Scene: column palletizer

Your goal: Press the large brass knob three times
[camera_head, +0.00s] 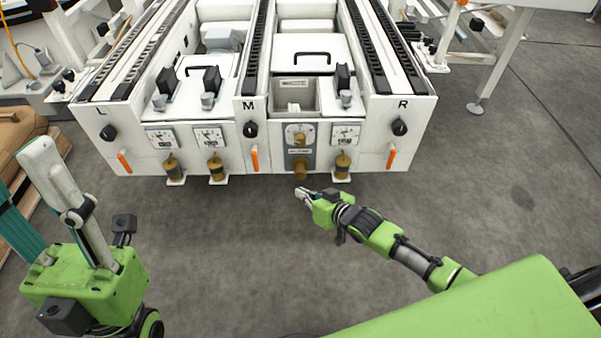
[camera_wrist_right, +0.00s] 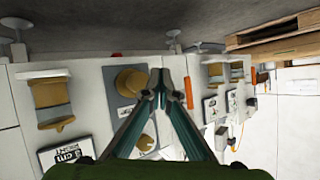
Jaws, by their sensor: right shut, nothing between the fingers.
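The large brass knob (camera_head: 300,168) sticks out below the round dial on the grey centre panel (camera_head: 311,158). It also shows in the right wrist view (camera_wrist_right: 130,82), just left of the finger tips. My right gripper (camera_head: 301,193) is shut and empty, in front of and slightly below this knob in the head view. In the right wrist view its teal fingers (camera_wrist_right: 163,86) meet at the tips and point at the machine front. I cannot tell whether they touch the knob. My left gripper (camera_head: 45,215) is at the left edge, partly cut off, far from the knob.
Smaller brass knobs sit under gauges left (camera_head: 215,170) and right (camera_head: 342,166) of the panel. Orange levers (camera_head: 255,158) and black rotary knobs (camera_head: 250,130) share the white front. Grey floor (camera_head: 230,250) is open before the machine; brown pallets (camera_head: 25,135) lie at left.

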